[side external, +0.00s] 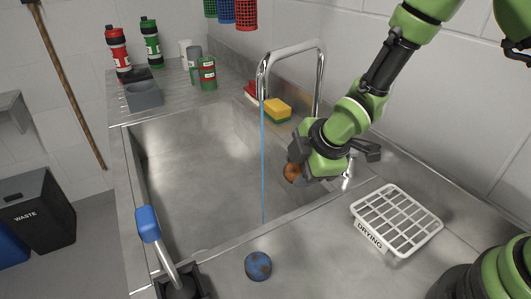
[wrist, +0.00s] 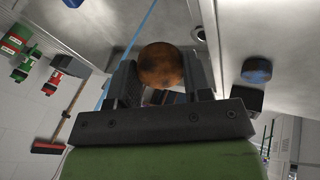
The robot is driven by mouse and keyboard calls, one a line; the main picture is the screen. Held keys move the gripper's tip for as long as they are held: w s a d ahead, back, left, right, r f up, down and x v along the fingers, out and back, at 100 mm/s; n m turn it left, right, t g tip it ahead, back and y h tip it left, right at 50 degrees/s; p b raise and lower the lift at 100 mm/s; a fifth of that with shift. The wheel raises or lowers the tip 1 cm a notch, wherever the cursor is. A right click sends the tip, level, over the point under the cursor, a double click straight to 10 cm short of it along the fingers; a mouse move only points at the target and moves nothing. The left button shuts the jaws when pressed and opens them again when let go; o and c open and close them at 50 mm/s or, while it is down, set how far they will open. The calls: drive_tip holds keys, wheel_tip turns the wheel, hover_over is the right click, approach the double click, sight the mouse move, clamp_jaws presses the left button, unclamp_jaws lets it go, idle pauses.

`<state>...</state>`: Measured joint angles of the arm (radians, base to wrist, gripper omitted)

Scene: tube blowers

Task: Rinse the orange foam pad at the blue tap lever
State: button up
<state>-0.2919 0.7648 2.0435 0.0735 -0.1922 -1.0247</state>
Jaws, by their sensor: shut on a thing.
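My gripper (side external: 296,170) is shut on the round orange foam pad (side external: 292,173), which has dark smudges. The pad shows between the two fingers in the wrist view (wrist: 161,66). My gripper holds it over the right part of the sink, below and right of the chrome spout (side external: 292,52). A thin blue water stream (side external: 262,150) falls from the spout, left of the pad and apart from it in the side view. The blue tap lever (side external: 148,224) stands tilted on a metal rod at the sink's front left corner.
A blue smudged pad (side external: 258,266) lies on the front ledge. A white drying rack (side external: 397,221) stands to the right. A yellow-green sponge (side external: 277,110) lies behind the sink (side external: 190,175). Bottles (side external: 117,50) and cans stand at the back left. The sink's middle is clear.

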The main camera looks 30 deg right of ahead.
drive_tip(key=s+d+r, duration=0.1)
drive_tip(key=s+r, duration=0.3)
drive_tip(key=s, duration=0.1)
drive_tip(key=shift+d, duration=0.2)
drive_tip(key=shift+w, duration=0.15)
idle(0.9)
drive_tip(key=w+f, duration=0.1)
drive_tip(key=w+a+f, duration=0.1)
drive_tip(key=w, duration=0.1)
drive_tip(key=w+f, duration=0.2)
drive_tip(key=shift+w+a+f, duration=0.1)
drive_tip(key=shift+a, duration=0.2)
drive_tip(key=shift+w+a, duration=0.25)
drive_tip(key=shift+w, duration=0.6)
